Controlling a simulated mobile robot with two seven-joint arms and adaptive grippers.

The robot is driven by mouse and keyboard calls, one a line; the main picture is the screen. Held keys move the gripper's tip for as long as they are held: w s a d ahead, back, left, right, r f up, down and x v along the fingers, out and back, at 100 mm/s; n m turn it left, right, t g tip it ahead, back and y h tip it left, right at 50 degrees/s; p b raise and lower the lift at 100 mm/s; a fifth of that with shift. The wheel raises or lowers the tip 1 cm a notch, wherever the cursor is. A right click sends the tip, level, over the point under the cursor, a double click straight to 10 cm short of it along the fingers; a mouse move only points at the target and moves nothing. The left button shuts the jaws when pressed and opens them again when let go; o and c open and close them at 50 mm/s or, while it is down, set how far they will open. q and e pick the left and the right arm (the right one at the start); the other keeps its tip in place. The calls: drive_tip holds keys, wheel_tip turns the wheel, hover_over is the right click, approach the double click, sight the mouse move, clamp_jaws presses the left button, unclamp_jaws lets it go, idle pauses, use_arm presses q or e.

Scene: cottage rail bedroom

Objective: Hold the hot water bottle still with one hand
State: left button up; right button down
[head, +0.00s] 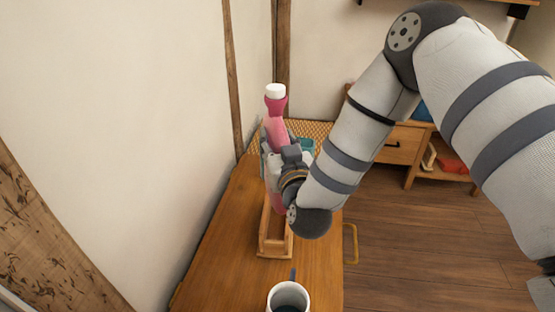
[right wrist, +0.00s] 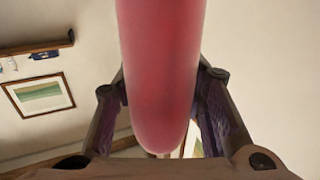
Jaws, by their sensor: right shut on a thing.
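The hot water bottle (head: 277,128) is pink with a white cap and stands upright over a wooden holder (head: 275,250) on the wooden table. My right gripper (head: 270,152) reaches in from the right and is shut on the bottle's body, below its neck. In the right wrist view the bottle (right wrist: 160,75) is a large pink shape between the two dark fingers (right wrist: 163,105). The gripper hides part of the bottle in the head view, and its lower end is partly covered. My left gripper is not in view.
A mug (head: 289,296) with dark contents stands at the table's (head: 215,255) near end. A teal object (head: 306,146) stands behind my gripper. The white wall (head: 150,110) runs close along the left. A drawer unit (head: 398,148) stands at the back right, beyond open floor (head: 410,240).

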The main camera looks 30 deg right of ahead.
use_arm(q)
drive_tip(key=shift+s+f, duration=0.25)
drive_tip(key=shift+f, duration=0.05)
use_arm(e)
drive_tip(key=shift+w+d+f, duration=0.45)
drive_tip(key=shift+w+f, duration=0.2)
drive_tip(key=shift+f, duration=0.1)
